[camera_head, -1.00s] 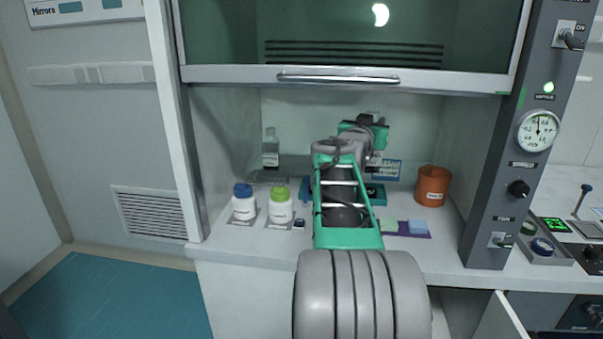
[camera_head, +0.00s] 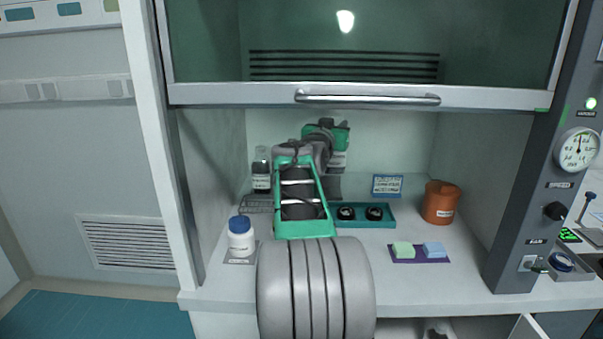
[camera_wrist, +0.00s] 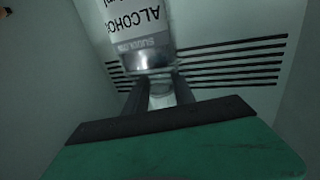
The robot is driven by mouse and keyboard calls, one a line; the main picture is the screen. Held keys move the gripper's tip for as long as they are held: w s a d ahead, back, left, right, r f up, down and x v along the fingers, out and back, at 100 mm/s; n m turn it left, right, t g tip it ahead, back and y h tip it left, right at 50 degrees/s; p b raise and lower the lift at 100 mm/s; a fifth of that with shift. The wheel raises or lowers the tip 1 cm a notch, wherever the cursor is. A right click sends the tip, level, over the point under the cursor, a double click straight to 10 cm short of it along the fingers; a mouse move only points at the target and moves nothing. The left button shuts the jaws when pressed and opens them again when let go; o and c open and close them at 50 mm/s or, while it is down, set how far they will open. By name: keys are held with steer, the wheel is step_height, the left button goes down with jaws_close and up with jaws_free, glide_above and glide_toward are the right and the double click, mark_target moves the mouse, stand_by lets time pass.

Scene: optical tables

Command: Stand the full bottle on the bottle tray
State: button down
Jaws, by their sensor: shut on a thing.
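My gripper (camera_wrist: 160,85) is shut on a clear bottle with a white label reading "ALCOHOL" (camera_wrist: 138,22). In the head view the held bottle (camera_head: 339,160) shows partly behind my wrist, raised near the back of the hood; its fill level is unclear. Another labelled bottle with dark lower contents (camera_head: 261,172) stands at the back left, by a dark grid-like tray (camera_head: 252,204), partly hidden by my arm. That may be the bottle tray; I cannot tell for sure.
A teal tray (camera_head: 388,223) holds two round black items. A sign (camera_head: 387,186), orange pot (camera_head: 440,203) and purple mat with two sponges (camera_head: 419,261) are to the right. A blue-lidded jar (camera_head: 241,238) stands front left. The sash (camera_head: 360,97) hangs above.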

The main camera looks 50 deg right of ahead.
steer(key=w+d+f, duration=0.8)
steer(key=f, duration=0.4)
steer(key=shift+w+d+p, duration=0.25)
steer(key=shift+d+p, duration=0.1)
steer(key=shift+p, duration=0.05)
steer(key=shift+f+b, duration=0.4)
steer(key=shift+b, duration=0.1)
steer(key=shift+f, duration=0.2)
steer(key=c, duration=1)
jaws_free()
steer(key=shift+f, duration=0.1)
steer(key=shift+c, duration=0.2)
